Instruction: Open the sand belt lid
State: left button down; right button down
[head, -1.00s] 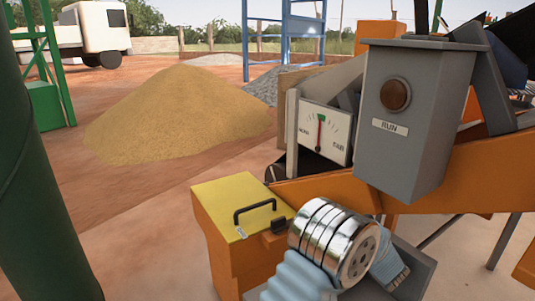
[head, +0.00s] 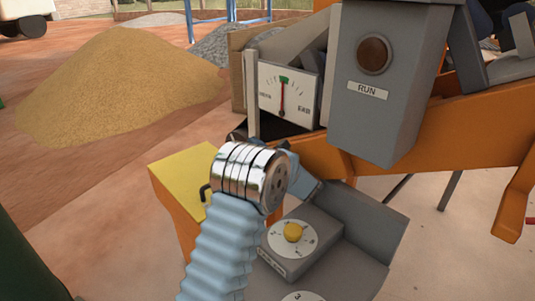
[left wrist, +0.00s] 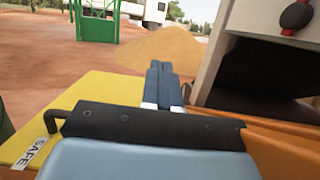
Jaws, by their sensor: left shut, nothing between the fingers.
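The yellow lid (head: 186,172) with a black handle (head: 204,193) lies flat on an orange box at the lower left of the head view. In the left wrist view the lid (left wrist: 100,92) fills the left side, with the handle (left wrist: 52,122) and a label reading SAFE. My left gripper (left wrist: 165,85) is shut and empty, its fingers pointing away past the handle, which is on their left. In the head view my silver wrist covers part of the lid, and the fingertips are hidden behind it. My right gripper is out of view.
A grey box with a yellow knob (head: 293,232) stands right of my left forearm. A white gauge (head: 288,93) and a grey RUN box (head: 385,75) are behind, above an orange frame (head: 450,130). A sand pile (head: 125,85) lies on open ground at the left.

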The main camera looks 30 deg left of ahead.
pick_arm(q)
jog(key=shift+w+a+r, duration=0.1)
jog(key=shift+a+r, duration=0.3)
jog(key=shift+r, duration=0.35)
jog(key=shift+w+a+r, duration=0.1)
jog(key=shift+a+r, duration=0.25)
jog(key=shift+r, duration=0.4)
dwell(0.5)
